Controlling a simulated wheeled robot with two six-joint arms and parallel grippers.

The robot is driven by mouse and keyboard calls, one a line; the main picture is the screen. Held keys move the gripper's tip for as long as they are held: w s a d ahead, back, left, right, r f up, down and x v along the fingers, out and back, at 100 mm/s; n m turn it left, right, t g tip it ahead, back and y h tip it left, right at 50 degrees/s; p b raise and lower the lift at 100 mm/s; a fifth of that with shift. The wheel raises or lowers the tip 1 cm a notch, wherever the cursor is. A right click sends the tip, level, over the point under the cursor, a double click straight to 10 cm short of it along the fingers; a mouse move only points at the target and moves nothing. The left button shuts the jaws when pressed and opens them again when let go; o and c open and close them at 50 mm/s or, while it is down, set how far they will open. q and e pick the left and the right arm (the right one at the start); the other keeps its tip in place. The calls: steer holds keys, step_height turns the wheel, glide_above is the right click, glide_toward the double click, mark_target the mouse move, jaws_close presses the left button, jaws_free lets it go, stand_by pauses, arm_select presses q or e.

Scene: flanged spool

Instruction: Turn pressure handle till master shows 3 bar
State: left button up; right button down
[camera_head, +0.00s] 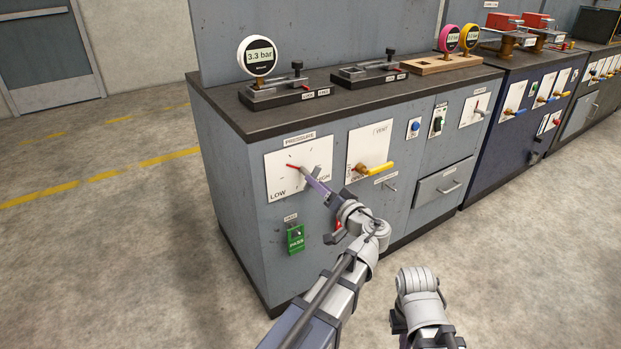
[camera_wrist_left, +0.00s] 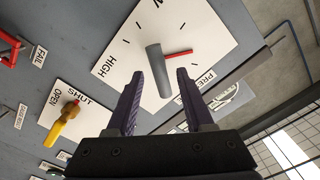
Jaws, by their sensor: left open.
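The pressure handle is a grey bar knob with a red pointer (camera_wrist_left: 158,68) on a white dial plate (camera_head: 283,183) marked LOW and HIGH. In the head view the red pointer (camera_head: 292,166) points up and left. My left gripper (camera_head: 307,174) is at the dial. In the left wrist view its two fingers stand apart, one on each side of the knob; I cannot tell whether either touches it. The white round master gauge (camera_head: 258,57) on the bench top reads 3.3 bar. My right arm shows at the lower right, but its gripper is out of view.
A yellow vent handle (camera_head: 377,168) sticks out right of the pressure dial. Clamp fixtures (camera_head: 370,72) and a wooden stand (camera_head: 444,64) with pink and yellow gauges stand on the bench top. The floor in front is clear.

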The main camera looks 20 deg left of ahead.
arm_select(q)
steer(key=shift+x, duration=2.15)
jaws_close()
